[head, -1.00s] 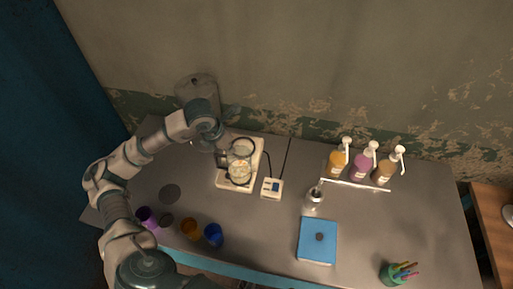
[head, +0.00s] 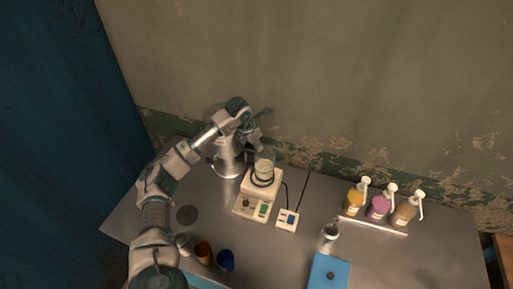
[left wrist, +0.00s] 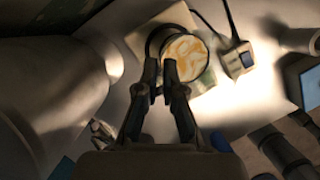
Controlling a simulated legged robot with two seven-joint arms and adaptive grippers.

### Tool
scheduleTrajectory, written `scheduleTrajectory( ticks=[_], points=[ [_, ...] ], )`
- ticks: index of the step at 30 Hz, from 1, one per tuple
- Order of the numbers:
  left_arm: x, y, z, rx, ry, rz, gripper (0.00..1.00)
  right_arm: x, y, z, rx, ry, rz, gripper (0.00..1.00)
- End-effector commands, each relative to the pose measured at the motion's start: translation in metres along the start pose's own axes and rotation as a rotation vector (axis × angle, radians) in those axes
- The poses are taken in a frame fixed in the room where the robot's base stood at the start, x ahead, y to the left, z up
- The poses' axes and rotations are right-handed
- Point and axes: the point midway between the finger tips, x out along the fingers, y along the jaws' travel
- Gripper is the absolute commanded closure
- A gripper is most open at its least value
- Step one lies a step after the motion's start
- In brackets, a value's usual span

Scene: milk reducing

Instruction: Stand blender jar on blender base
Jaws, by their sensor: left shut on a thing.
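The blender jar (head: 265,167) is clear, with pale orange-and-white contents. In the head view it appears upright over the rear part of the white blender base (head: 251,207); whether it is fully seated I cannot tell. In the left wrist view the jar (left wrist: 186,57) is seen from above, with the pale base (left wrist: 125,22) beneath it. My left gripper (head: 256,145) reaches in from behind and left of the jar. Its fingers (left wrist: 160,72) are shut at the jar's dark handle, partly hiding it. My right gripper is out of view.
A large metal container (head: 227,160) stands close left of the jar. A small switch box (head: 287,219) is right of the base. A metal cup (head: 328,235), blue pad (head: 328,272) and pump bottles (head: 379,206) lie further right. Cups (head: 225,260) stand at front left.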

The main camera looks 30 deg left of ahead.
Motion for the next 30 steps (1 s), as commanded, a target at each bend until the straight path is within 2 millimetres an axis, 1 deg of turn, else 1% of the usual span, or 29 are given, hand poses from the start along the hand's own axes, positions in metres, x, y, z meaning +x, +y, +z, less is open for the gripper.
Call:
scheduleTrajectory(
  ticks=[3,7,11,14,19,21,23,30],
  points=[
    [0.003,0.012,0.004,-0.003,-0.001,-0.001,1.0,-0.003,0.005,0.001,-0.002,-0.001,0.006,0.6],
    [0.009,0.014,0.003,-0.002,0.001,-0.002,1.0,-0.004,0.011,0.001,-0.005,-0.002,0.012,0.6],
    [0.025,0.014,-0.003,-0.002,0.003,-0.003,1.0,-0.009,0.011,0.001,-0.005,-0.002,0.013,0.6],
    [0.036,0.013,-0.006,-0.002,0.001,-0.002,1.0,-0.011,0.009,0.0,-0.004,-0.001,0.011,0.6],
    [0.037,0.012,-0.006,-0.001,0.0,0.002,1.0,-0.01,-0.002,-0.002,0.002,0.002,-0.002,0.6],
    [0.038,0.011,-0.006,0.0,0.003,0.002,0.81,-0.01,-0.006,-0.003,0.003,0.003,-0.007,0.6],
    [0.038,0.01,-0.006,0.0,0.003,0.002,0.68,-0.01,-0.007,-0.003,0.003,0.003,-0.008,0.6],
    [0.038,0.013,-0.007,-0.002,0.001,-0.001,0.68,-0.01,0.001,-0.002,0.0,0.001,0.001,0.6]
  ],
)
